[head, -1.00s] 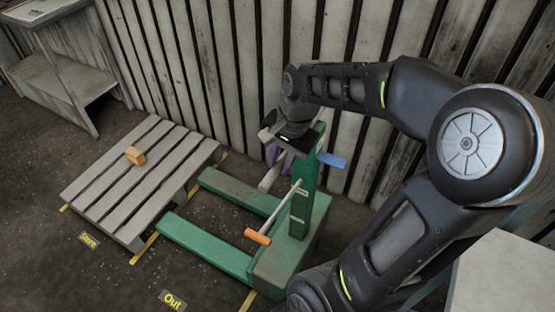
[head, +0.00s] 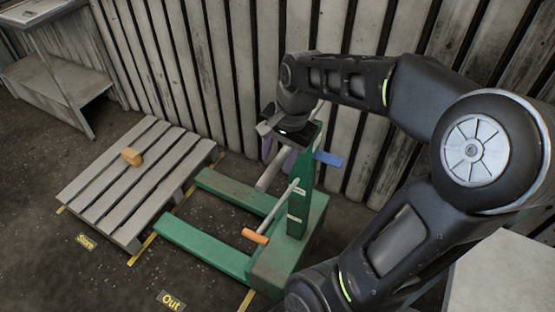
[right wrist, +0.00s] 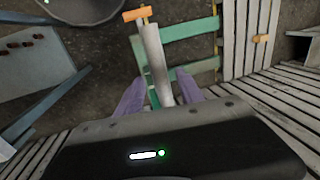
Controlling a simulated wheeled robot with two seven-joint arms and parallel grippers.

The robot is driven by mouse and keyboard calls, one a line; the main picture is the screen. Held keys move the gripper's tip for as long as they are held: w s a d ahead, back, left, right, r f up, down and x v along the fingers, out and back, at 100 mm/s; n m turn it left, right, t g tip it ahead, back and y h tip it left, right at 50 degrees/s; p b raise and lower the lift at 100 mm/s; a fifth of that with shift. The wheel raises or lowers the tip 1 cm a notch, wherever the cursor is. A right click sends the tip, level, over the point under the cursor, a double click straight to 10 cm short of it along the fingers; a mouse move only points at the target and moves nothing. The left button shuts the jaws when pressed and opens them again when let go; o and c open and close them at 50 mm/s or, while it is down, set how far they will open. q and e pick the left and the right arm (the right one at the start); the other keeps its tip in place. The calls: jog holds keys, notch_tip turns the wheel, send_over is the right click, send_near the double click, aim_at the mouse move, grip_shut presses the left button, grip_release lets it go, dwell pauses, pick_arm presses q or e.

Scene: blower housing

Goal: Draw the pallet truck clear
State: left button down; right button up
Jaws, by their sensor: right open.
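The green pallet truck (head: 303,212) stands at the middle right, its two forks pointing left towards the pallet. A grey lever with an orange crossbar handle (head: 255,236) slants down from its upright mast. A blue piece (head: 328,159) sticks out at the mast's right. My right gripper (head: 277,158) is by the mast top, its purple fingers pointing down and partly hidden by the mast. My left gripper is out of view.
A slatted grey pallet (head: 100,172) with a small orange-brown block (head: 132,156) lies left of the forks. Yellow floor lines and the signs "Store" (head: 86,241) and "Out" (head: 171,301) mark the floor. A plank wall (head: 215,75) stands close behind; a bench (head: 50,75) is far left.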

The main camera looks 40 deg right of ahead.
notch_tip(320, 180, up, 6)
jog(key=s, duration=0.1)
jog(key=shift+d, duration=0.2)
dwell(0.5)
jog(key=w+n+t, duration=0.3)
jog(key=w, duration=0.3)
jog(key=w+a+f+n+t, duration=0.2)
jog(key=w+a+f+n, duration=0.25)
jog(key=w+f, duration=0.45)
jog(key=w+a+f+n, duration=0.1)
jog(key=a+f+n, duration=0.1)
jog(key=a+f, duration=0.6)
jog(key=s+a+f+n+g+y, duration=0.1)
jog(key=s+a+f, duration=0.25)
jog(key=f, duration=0.25)
jog(key=s+a+f+n+g+y, duration=0.1)
jog(key=s+a+f, duration=0.1)
jog(key=a+f, duration=0.4)
jog(key=s+a+f+g, duration=0.2)
jog(key=s+a+f, duration=0.2)
jog(key=s, duration=0.4)
jog(key=s+a+f+n+g+y, duration=0.1)
jog(key=s+a+f+g, duration=0.1)
jog(key=s+a+f, duration=0.3)
jog(key=s+f, duration=0.2)
jog(key=s, duration=0.1)
jog(key=shift+s+a+g+y, duration=0.25)
jog(key=shift+g+y, duration=0.05)
